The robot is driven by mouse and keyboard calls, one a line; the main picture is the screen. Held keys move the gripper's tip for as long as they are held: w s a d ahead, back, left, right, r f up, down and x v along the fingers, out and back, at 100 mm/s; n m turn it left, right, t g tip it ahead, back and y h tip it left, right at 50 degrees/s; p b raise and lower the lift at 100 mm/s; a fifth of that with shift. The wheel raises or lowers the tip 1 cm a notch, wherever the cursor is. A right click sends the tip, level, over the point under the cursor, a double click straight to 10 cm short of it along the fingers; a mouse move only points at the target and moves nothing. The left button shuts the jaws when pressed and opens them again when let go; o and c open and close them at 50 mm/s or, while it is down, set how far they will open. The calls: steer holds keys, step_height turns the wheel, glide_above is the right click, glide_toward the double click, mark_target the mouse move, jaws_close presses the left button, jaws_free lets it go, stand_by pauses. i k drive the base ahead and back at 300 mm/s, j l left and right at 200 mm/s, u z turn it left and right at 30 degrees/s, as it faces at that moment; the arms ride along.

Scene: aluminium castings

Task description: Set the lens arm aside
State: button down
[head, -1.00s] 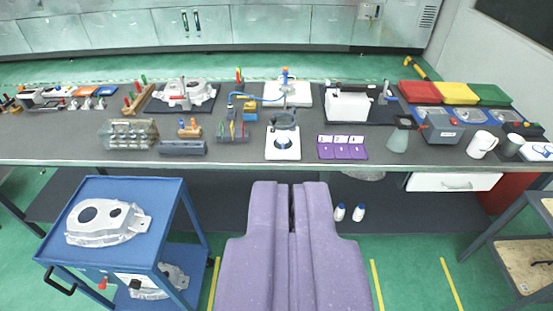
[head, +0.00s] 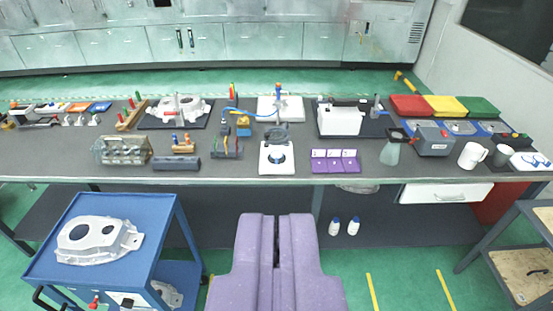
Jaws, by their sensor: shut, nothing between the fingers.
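What looks like the lens arm, a dark grey ring-shaped part (head: 277,134), stands over a white plate (head: 265,168) near the front of the long grey bench. A round piece with a blue ring (head: 277,157) sits on the plate just below it. I cannot tell how the ring is joined to its support. My gripper (head: 277,218), purple and blocky, is in the lower middle, in front of the bench edge and well short of the lens arm. Its two fingers are together, with only a thin dark slit between them, and hold nothing.
Left of the plate is a grey block with coloured tools (head: 227,148); right is a purple numbered tray (head: 335,166). A blue hose (head: 250,112) runs behind. A blue cart (head: 150,215) with a casting (head: 95,240) stands front left, a shelf unit (head: 520,262) front right.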

mark_target(266, 135)
steer(key=i+u, duration=0.15)
steer(key=i, duration=0.4)
steer(key=i+u, duration=0.1)
steer(key=i, duration=0.5)
steer(key=i+l+u, duration=0.15)
steer(key=i, duration=0.4)
steer(key=i+l+u, duration=0.15)
steer(key=i, duration=0.4)
